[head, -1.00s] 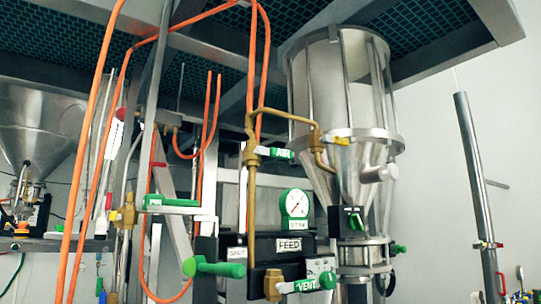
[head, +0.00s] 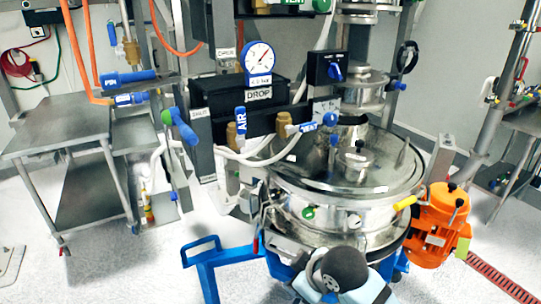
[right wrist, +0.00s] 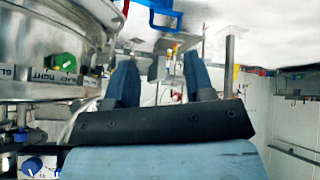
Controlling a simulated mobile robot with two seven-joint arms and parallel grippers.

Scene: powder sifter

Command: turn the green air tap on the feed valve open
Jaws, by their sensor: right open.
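The green AIR tap is out of the head view. Only the lower edge of the feed valve shows at the top, with a green VENT handle (head: 290,3) cut off by the frame. Below it sits the DROP valve, a black box (head: 225,97) with a blue AIR tap (head: 240,123) and a blue-handled tap on its right. My right gripper (right wrist: 161,80) shows in the right wrist view, its two blue fingers apart with nothing held between them. It is beside a round steel vessel. My left gripper is not in view.
A steel sifter (head: 345,190) with an orange motor (head: 437,218) stands in the middle. A blue frame (head: 215,255) juts out in front. A steel trolley (head: 60,135) stands left, with open floor before it. In the wrist view, a green knob (right wrist: 62,61) sits on the vessel.

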